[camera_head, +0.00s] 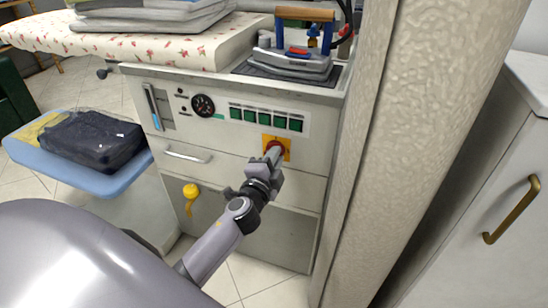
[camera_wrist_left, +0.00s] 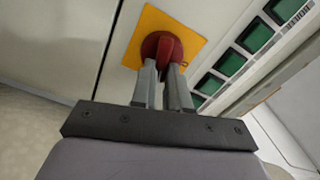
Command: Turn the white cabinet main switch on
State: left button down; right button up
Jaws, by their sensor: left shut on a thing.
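My left gripper (camera_head: 272,158) is shut on the red switch knob. In the left wrist view, the two grey fingers (camera_wrist_left: 163,75) close on the red knob (camera_wrist_left: 160,48), with the yellow plate (camera_wrist_left: 150,22) behind it. The fingers hide part of the knob, and I cannot tell its exact turn position. My right gripper is not in view.
Above the switch are several green buttons (camera_head: 265,118) and a round gauge (camera_head: 203,105). An iron (camera_head: 295,62) rests on the cabinet top. A rough beige pillar (camera_head: 400,130) stands close on the right. A yellow knob (camera_head: 190,190) and a drawer handle (camera_head: 187,156) are to the left.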

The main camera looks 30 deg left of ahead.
pick_arm(q)
jog(key=shift+f+m, duration=0.25)
jog(key=shift+m, duration=1.65)
jog(key=c, duration=1.1)
grip_release()
jog(key=v, duration=0.7)
jog(key=shift+s, duration=0.1)
jog(key=shift+d, duration=0.1)
